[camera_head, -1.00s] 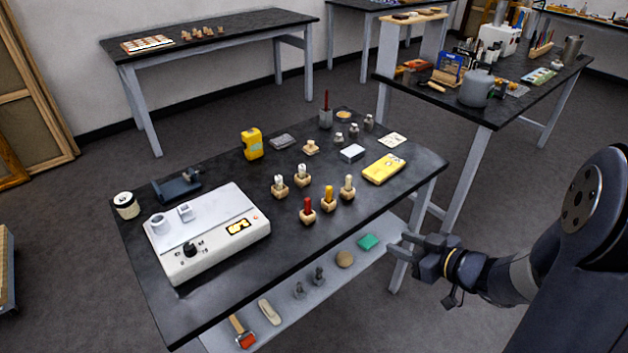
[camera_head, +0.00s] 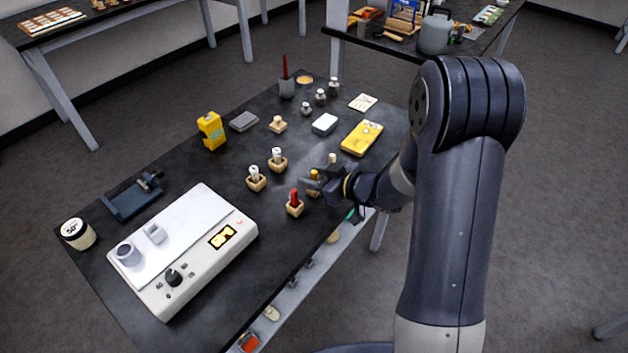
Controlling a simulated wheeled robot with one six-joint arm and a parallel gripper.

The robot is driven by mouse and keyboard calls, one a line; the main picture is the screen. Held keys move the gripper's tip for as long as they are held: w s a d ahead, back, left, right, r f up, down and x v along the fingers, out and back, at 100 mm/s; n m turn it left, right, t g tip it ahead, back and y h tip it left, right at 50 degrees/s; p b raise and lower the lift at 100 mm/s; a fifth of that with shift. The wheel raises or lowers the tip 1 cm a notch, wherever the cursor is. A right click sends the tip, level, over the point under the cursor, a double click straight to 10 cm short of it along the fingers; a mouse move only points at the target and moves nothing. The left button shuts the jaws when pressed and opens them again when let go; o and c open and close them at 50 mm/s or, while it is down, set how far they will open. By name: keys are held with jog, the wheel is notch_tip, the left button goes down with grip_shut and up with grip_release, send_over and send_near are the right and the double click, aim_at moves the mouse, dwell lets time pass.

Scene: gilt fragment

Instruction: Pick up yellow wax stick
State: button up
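The yellow wax stick (camera_head: 314,174) stands in a small wooden block on the dark table, partly hidden by my gripper. My gripper (camera_head: 314,184) reaches in from the right, with its fingers at the yellow stick. I cannot tell whether the fingers touch it or how far apart they are. A red wax stick (camera_head: 294,195) in its own block (camera_head: 295,208) stands just left of and nearer than the gripper. A cream stick (camera_head: 332,158) shows just behind the gripper.
Two white-topped sticks in blocks (camera_head: 277,155) (camera_head: 256,174) stand to the left. A yellow box (camera_head: 362,138) lies behind the gripper. A white device with a display (camera_head: 183,252) fills the table's near left. A lower shelf (camera_head: 282,306) runs below the front edge.

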grip_shut()
dwell(0.4)
jog(key=shift+r, duration=0.1)
